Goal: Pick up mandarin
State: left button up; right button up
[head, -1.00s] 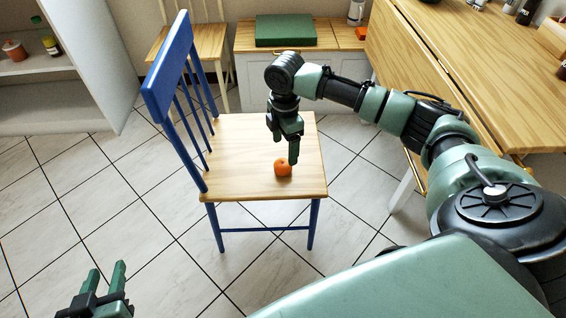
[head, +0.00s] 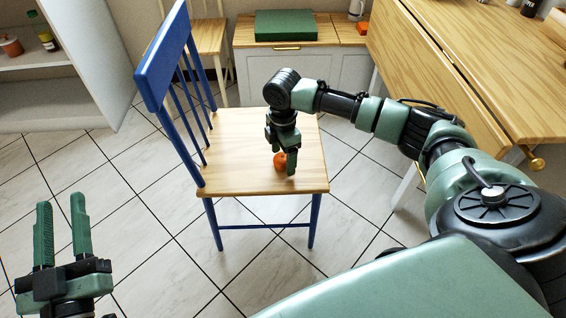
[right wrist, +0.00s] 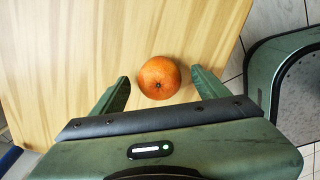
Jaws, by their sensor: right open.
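The orange mandarin (head: 280,161) sits on the wooden seat of the blue chair (head: 225,170). In the right wrist view the mandarin (right wrist: 159,77) lies on the seat just beyond and roughly between the fingertips. My right gripper (head: 283,168) points down over the seat at the mandarin, partly covering it in the head view. Its jaws (right wrist: 159,86) are open, with a finger to either side and nothing held. My left gripper (head: 60,205) is at the lower left of the head view, fingers apart and empty, away from the chair.
The chair's blue backrest (head: 163,60) rises left of the seat. A wooden table (head: 480,75) stands at the right, near my right arm. A low cabinet with a green box (head: 286,25) is behind. Tiled floor (head: 130,250) is free at the front left.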

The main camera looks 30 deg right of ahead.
jog(key=shift+f, duration=0.15)
jog(key=shift+c, duration=0.3)
jog(key=c, duration=1.4)
